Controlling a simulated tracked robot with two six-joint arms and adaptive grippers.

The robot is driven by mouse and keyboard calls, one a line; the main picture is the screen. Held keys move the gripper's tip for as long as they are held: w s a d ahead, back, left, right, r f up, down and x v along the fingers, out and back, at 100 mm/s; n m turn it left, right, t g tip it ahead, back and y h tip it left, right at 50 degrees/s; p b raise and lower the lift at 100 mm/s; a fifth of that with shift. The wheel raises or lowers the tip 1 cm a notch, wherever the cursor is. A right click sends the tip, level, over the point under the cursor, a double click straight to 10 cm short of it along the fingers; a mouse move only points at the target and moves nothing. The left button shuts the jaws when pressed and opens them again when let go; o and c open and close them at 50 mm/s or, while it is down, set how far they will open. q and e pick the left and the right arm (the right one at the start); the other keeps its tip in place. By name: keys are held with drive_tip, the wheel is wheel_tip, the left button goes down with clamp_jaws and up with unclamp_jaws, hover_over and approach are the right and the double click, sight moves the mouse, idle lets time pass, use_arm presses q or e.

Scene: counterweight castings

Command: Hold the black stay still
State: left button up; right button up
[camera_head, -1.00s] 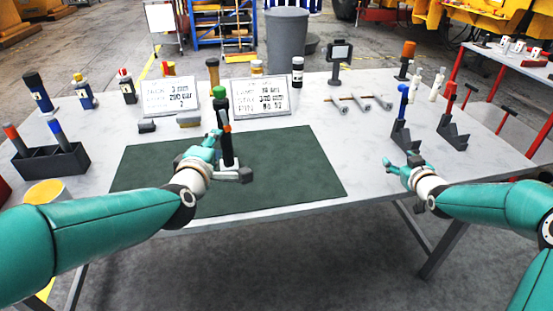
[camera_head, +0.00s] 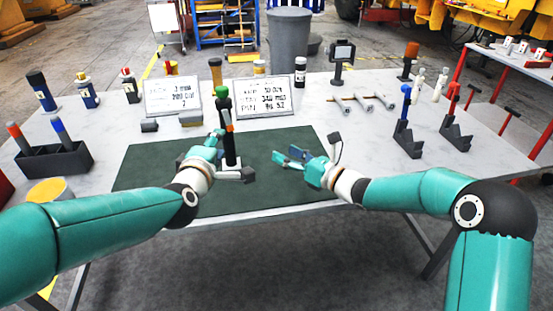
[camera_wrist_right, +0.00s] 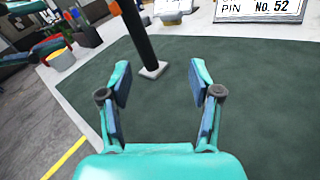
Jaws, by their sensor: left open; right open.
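The black stay (camera_head: 227,130) stands upright on a small white base on the dark green mat (camera_head: 272,190). It has a green top and an orange mark on its side. My left gripper (camera_head: 216,143) is open beside the stay, on its left and near side; whether it touches the stay I cannot tell. My right gripper (camera_head: 282,155) is open and empty over the mat, to the right of the stay and apart from it. In the right wrist view the stay (camera_wrist_right: 136,32) and its white base show beyond the open fingers (camera_wrist_right: 161,84), a little left of centre.
Two white sign cards (camera_head: 173,95) (camera_head: 263,96) stand behind the mat. A dark holder with red and blue tools (camera_head: 54,160) is at the left. Black stands with blue and red handles (camera_head: 407,138) (camera_head: 455,130) are at the right. The mat's right part is clear.

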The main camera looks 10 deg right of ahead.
sight(232, 140)
drive_tip(key=w+a+n, duration=0.1)
drive_tip(key=w+a, duration=0.2)
drive_tip(key=a, duration=0.2)
drive_tip(key=w+a+n+y, duration=0.1)
drive_tip(key=w+a, duration=0.3)
drive_tip(key=a, duration=0.1)
drive_tip(key=w+a+n+g, duration=0.1)
drive_tip(key=w+a+n, duration=0.1)
drive_tip(key=w+a, duration=0.2)
drive_tip(key=shift+a+y, duration=0.3)
drive_tip(key=shift+a, duration=0.25)
clamp_jaws()
